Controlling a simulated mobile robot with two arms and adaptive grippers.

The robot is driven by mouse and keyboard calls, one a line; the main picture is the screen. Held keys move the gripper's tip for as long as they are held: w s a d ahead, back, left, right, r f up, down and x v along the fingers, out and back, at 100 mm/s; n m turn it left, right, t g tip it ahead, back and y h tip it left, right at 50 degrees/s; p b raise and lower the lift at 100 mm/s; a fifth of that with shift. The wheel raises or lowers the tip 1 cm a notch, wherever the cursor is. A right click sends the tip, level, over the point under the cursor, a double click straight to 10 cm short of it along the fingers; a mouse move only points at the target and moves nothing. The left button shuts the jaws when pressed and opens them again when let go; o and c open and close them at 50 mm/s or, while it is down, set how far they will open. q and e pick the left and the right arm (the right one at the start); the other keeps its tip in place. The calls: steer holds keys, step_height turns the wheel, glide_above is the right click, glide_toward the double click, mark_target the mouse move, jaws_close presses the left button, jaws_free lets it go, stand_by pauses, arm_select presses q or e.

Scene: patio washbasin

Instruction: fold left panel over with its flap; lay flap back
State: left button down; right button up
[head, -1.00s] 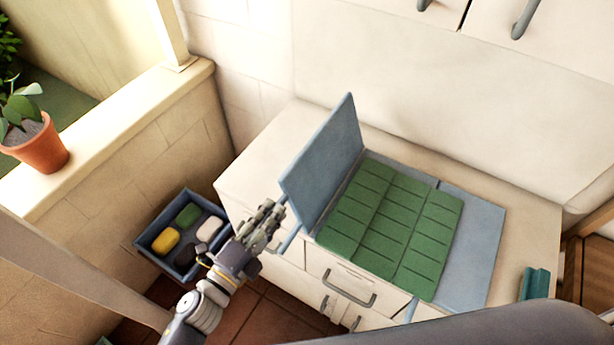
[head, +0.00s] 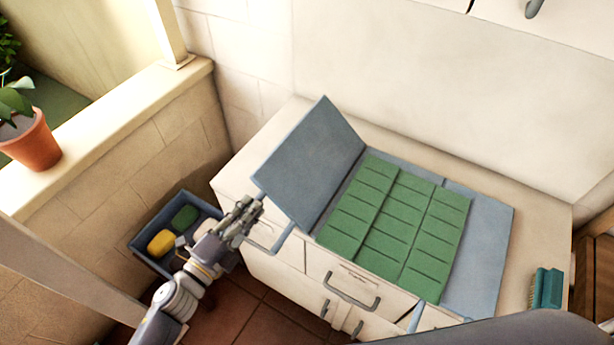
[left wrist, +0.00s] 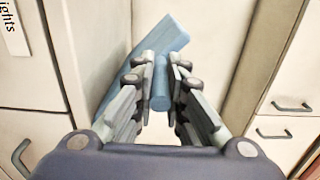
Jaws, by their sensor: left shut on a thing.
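The left blue panel (head: 312,160) stands tilted up from its hinge line on the counter, leaning out to the left. My left gripper (head: 248,208) is at its front lower left corner. In the left wrist view, the fingers (left wrist: 161,75) are shut on a blue bar (left wrist: 160,95), with the blue panel (left wrist: 165,40) behind it. A green slatted piece (head: 395,220) in several strips lies flat over the middle, partly on the right blue panel (head: 490,240). I cannot tell which part is the flap. My right gripper is out of view.
A blue bin (head: 140,250) with yellow and green items stands on the floor at left, partly behind my arm. A teal brush (head: 547,288) lies at the counter's right end. Drawers with grey handles (head: 350,292) face the front. A potted plant (head: 30,140) stands on the ledge.

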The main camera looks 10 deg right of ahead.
arm_select(q)
step_height(320, 180, down, 11)
steer(key=w+a+b, duration=0.1)
steer(key=a+b, duration=0.1)
steer(key=b, duration=0.7)
steer(key=shift+w+a+f, duration=0.15)
steer(key=shift+w+a, duration=0.2)
steer(key=c, duration=1.3)
jaws_free()
steer(key=o, duration=0.7)
steer(key=shift+w+d, duration=0.15)
steer(key=shift+w, duration=0.05)
steer(key=s+a+r+p, duration=0.1)
steer(key=s+a+r, duration=0.2)
steer(key=s+a, duration=0.4)
steer(key=shift+s+p, duration=0.4)
steer(key=shift+s, duration=0.5)
